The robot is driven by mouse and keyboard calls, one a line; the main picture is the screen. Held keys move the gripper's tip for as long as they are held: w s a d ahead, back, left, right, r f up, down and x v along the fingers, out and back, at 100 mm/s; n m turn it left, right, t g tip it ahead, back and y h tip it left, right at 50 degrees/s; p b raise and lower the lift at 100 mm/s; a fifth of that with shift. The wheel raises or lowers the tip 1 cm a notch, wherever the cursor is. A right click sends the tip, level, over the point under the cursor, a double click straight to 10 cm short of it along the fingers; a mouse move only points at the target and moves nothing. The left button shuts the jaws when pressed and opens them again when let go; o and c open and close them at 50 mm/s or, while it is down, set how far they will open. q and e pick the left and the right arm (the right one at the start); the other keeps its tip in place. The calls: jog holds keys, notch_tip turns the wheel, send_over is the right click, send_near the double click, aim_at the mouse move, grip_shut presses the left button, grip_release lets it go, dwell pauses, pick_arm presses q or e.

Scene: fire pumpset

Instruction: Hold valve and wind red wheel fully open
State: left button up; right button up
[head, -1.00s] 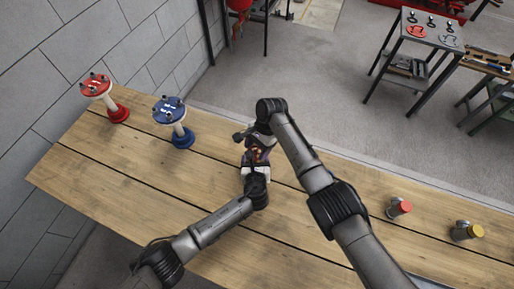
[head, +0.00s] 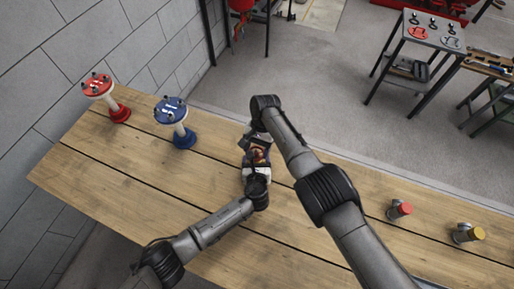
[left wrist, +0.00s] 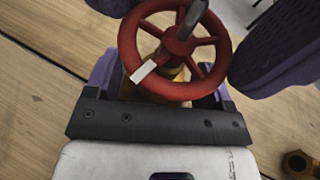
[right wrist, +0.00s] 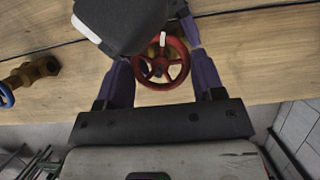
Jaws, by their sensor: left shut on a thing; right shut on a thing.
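The red wheel (left wrist: 172,48) sits on a brass valve (left wrist: 158,88) in the left wrist view. A white mark shows on its rim, at the lower left. My left gripper (left wrist: 155,85) is shut on the valve's body below the wheel; the contact is partly hidden. My right gripper (right wrist: 163,60) is shut on the red wheel, which shows between its purple fingers in the right wrist view (right wrist: 162,64). In the head view my left gripper (head: 256,168) and right gripper (head: 258,138) meet above the bench, largely hiding the valve.
A second brass valve (right wrist: 38,68) with a blue wheel lies on the wooden bench (head: 110,170). A red stand (head: 118,113) and a blue stand (head: 183,138) are at the left. Red-topped (head: 399,209) and yellow-topped (head: 467,233) items stand at the right.

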jog(key=o, duration=0.7)
jog(key=shift+c, duration=0.2)
jog(key=v, duration=1.2)
jog(key=shift+c, duration=0.4)
